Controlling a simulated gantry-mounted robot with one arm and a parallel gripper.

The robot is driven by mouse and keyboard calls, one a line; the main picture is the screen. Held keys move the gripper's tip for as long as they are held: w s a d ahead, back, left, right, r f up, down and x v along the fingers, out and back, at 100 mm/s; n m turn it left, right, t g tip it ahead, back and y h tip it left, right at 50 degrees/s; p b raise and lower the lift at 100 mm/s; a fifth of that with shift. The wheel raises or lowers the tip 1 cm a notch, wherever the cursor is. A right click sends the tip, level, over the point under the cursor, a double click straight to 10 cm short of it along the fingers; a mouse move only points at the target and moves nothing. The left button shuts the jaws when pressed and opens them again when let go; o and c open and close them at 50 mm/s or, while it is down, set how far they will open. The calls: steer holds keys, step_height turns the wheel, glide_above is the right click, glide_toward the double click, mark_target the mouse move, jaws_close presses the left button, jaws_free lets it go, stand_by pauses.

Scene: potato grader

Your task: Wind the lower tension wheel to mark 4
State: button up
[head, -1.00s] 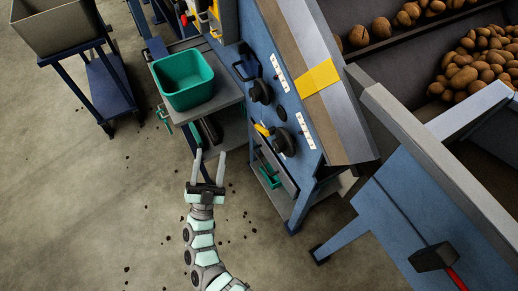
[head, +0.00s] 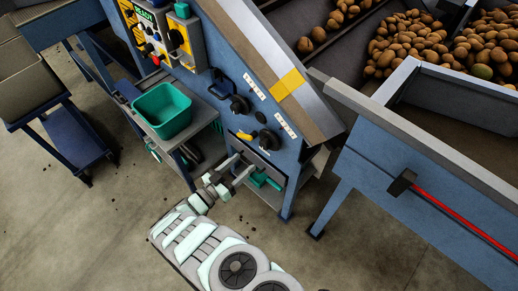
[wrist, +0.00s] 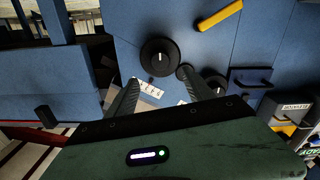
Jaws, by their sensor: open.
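The lower tension wheel (head: 268,139) is a black round knob on the sloping blue panel, beside a white number strip (head: 286,125). In the wrist view the lower wheel (wrist: 160,57) faces me with a short white pointer line; the numbers are too small to read surely. A second black wheel (head: 239,104) sits higher up the panel, partly behind a finger in the wrist view (wrist: 215,88). My gripper (head: 241,164) is open and empty, below and left of the lower wheel in the head view. In the wrist view its fingers (wrist: 159,77) point toward the panel, apart from the wheel.
A yellow handle (head: 244,135) lies left of the lower wheel. A black-and-blue handle (head: 222,86) is beside the upper wheel. A green bin (head: 162,110) stands on a side shelf. A control box (head: 147,32) is above.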

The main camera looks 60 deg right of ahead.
mark_target(263, 146)
steer(key=b+x, duration=0.2)
steer(key=x, duration=0.8)
steer(key=shift+f, duration=0.1)
steer(key=shift+c, duration=0.4)
jaws_close()
steer(key=shift+m+p, duration=0.3)
steer(key=shift+p, duration=0.25)
steer(key=shift+r+m+p, duration=0.2)
steer(key=shift+m+p, duration=0.8)
steer(key=shift+f+m, duration=0.15)
steer(key=shift+m, duration=0.85)
steer(key=shift+m+p, duration=0.35)
steer(key=shift+m, duration=0.25)
